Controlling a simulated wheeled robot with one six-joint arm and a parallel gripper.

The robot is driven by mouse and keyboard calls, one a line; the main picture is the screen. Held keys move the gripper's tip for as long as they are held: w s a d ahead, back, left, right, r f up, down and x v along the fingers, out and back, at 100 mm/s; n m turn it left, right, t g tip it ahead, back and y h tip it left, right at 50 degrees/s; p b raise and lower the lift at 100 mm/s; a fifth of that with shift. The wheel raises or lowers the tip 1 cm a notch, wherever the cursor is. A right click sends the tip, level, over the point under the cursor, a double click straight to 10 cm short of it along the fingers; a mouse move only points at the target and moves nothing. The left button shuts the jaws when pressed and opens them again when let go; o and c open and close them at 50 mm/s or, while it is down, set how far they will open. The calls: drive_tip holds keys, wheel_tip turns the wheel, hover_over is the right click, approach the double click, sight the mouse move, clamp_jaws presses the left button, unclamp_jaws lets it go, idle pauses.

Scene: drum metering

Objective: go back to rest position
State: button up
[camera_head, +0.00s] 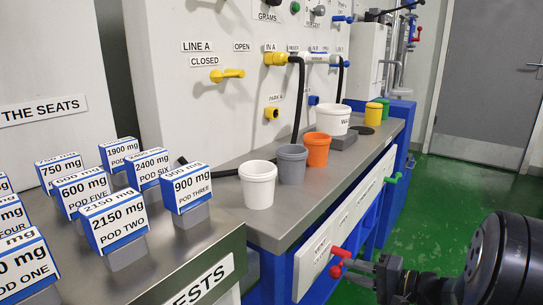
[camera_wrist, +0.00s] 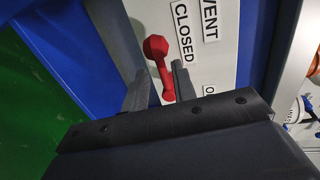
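My gripper (camera_head: 362,272) is at the front of the blue-framed bench, by a red valve handle (camera_head: 340,254). In the wrist view the gripper (camera_wrist: 160,84) has its two fingers apart. The red handle (camera_wrist: 158,52) reaches into the gap between them, with visible space on at least one side. Labels reading VENT and CLOSED (camera_wrist: 184,30) are beside the handle. I cannot tell whether a finger touches it.
White, grey and orange cups (camera_head: 258,186) stand on the bench top, with a white tub on a scale behind. Labelled pods (camera_head: 115,222) fill the counter at left. A green handle (camera_head: 393,178) sticks out farther along the bench front. Green floor (camera_head: 440,215) is clear at right.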

sight(339, 265)
drive_tip(key=b+x, duration=0.1)
drive_tip(key=x, duration=0.3)
drive_tip(key=shift+w+a, duration=0.1)
idle(0.4)
drive_tip(key=p+v, duration=0.4)
drive_tip(key=v, duration=0.7)
drive_tip(key=b+x, duration=0.4)
drive_tip(key=x, duration=0.7)
drive_tip(key=shift+f, duration=0.15)
drive_tip(key=shift+r+p, duration=0.5)
drive_tip(key=shift+p, duration=0.1)
drive_tip(key=shift+m+p, duration=0.5)
drive_tip(key=shift+p, duration=0.05)
drive_tip(key=shift+f+g, duration=0.1)
drive_tip(key=shift+g, duration=0.2)
